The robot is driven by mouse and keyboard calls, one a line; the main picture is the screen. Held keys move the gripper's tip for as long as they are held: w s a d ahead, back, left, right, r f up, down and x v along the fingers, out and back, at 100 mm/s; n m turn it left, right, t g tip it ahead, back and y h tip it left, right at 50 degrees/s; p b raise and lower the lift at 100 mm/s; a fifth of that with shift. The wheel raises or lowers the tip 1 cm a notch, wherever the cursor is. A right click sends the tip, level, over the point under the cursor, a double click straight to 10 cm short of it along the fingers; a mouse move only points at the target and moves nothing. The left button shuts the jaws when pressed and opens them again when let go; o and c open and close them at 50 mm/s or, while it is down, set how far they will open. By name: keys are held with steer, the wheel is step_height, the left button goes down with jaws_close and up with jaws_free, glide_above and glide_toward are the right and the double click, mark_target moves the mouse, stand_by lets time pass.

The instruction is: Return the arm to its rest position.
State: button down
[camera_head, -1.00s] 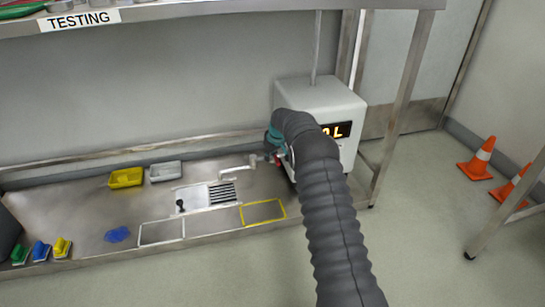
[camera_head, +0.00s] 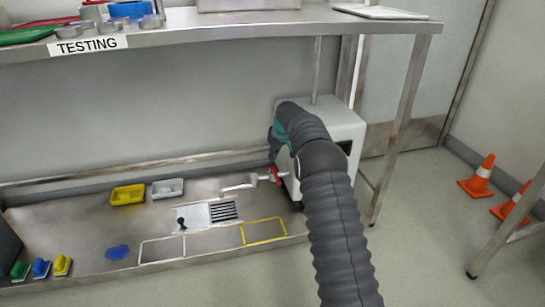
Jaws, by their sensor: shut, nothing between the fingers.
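My arm, in a dark ribbed sleeve, rises from the bottom right of the head view and bends left at its top, in front of a white machine (camera_head: 345,122). My gripper (camera_head: 272,150) shows only as a small dark shape at the left end of the arm, below a teal band. It is shut and holds nothing. It is above a red part (camera_head: 280,175) at the machine's lower left; I cannot tell whether they touch. The arm hides much of the machine's front.
A steel bench carries a yellow tray (camera_head: 128,195), a grey tray (camera_head: 167,188), a blue patch (camera_head: 117,252), a yellow outlined square (camera_head: 264,232) and several coloured blocks at left. An upper shelf (camera_head: 230,33) labelled TESTING spans above. Orange cones (camera_head: 478,178) stand on the floor at right.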

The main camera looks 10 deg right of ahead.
steer(key=s+d+f+m+g, duration=0.1)
steer(key=s+f+m, duration=0.1)
steer(key=s, duration=0.2)
steer(key=s+f+m+g, duration=0.1)
steer(key=s+f, duration=0.2)
steer(key=s, duration=0.2)
steer(key=s+r+m+t+p, duration=0.1)
steer(key=s+r+p, duration=0.1)
steer(key=s+r, duration=0.9)
steer(key=s+d+r+m+t+h+p, duration=0.1)
steer(key=s+r+p, duration=0.2)
steer(key=s+r, duration=0.8)
steer(key=s+d+r+m+t+h+p, duration=0.1)
steer(key=s+r, duration=1)
steer(key=s, duration=1.6)
steer(key=shift+s+d+t+p, duration=0.15)
steer(key=shift+s+t+p, duration=0.2)
steer(key=shift+t+p, duration=0.4)
